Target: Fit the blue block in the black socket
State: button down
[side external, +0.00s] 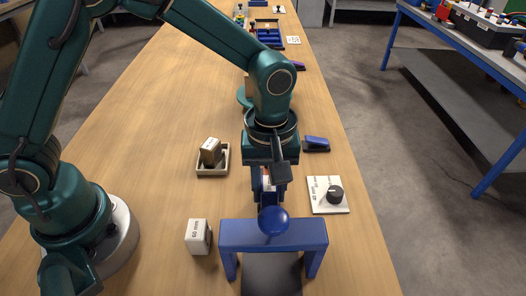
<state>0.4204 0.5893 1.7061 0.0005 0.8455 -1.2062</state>
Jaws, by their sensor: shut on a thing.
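My gripper (269,193) points down over the middle of the table, just behind a blue arch. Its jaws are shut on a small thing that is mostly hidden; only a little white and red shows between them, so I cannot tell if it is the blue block. A blue block-like piece with a dark underside (316,143) lies on the table behind and right of the gripper. I cannot make out the black socket; the gripper and the arch hide part of the table there.
The blue arch (235,233) with a blue ball (273,222) stands in front, over a dark plate (272,277). A white block (198,236) stands left. A tray (201,172) holds a brown block (211,151).

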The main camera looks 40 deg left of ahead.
jog(key=shift+f, duration=0.6)
jog(key=shift+c, duration=2.2)
grip_release()
jog(key=o, duration=0.4)
jog(key=shift+o, duration=0.2)
jog(key=shift+r, duration=0.1)
jog(key=shift+r, duration=2.2)
